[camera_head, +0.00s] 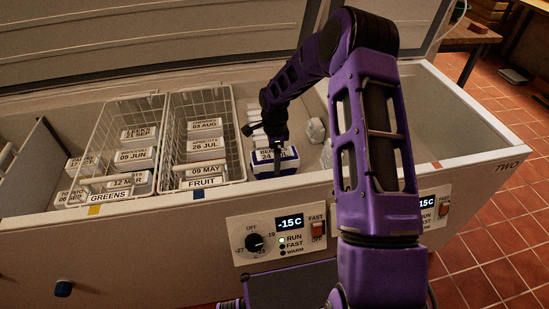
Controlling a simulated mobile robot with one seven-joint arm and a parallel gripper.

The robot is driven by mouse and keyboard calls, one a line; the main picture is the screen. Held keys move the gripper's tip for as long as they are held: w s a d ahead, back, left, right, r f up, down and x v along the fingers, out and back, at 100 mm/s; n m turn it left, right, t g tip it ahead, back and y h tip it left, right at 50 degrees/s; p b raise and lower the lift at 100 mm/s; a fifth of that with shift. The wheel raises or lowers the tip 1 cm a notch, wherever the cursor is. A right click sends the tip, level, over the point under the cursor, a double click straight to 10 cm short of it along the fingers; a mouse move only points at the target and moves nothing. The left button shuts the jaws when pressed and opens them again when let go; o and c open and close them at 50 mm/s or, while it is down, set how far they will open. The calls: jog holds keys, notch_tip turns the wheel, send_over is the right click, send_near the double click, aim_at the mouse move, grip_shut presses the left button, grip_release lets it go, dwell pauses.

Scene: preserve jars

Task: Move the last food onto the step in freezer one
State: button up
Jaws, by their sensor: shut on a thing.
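My gripper (273,147) reaches down into the open chest freezer, right of the FRUIT basket. It is shut on a white food box with a blue band (276,165), whose label reads roughly "24 JUL". The box is just behind the front wall; I cannot tell whether it rests on the surface below. Several white packs (255,114) lie in a row behind my gripper. I cannot clearly make out the step's edges. My purple arm hides part of the freezer to the right.
A wire basket of FRUIT boxes (206,104) and a basket of GREENS boxes (128,109) stand to the left. Pale frosty lumps (316,130) lie right of my gripper. The front wall carries a control panel (284,233) reading -15C. The right end is marked TWO.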

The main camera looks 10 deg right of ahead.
jog(key=shift+f, duration=0.15)
jog(key=o, duration=1.6)
jog(key=shift+c, duration=0.2)
notch_tip(320, 180, up, 12)
jog(key=shift+r+p, duration=0.2)
jog(key=shift+p, duration=0.2)
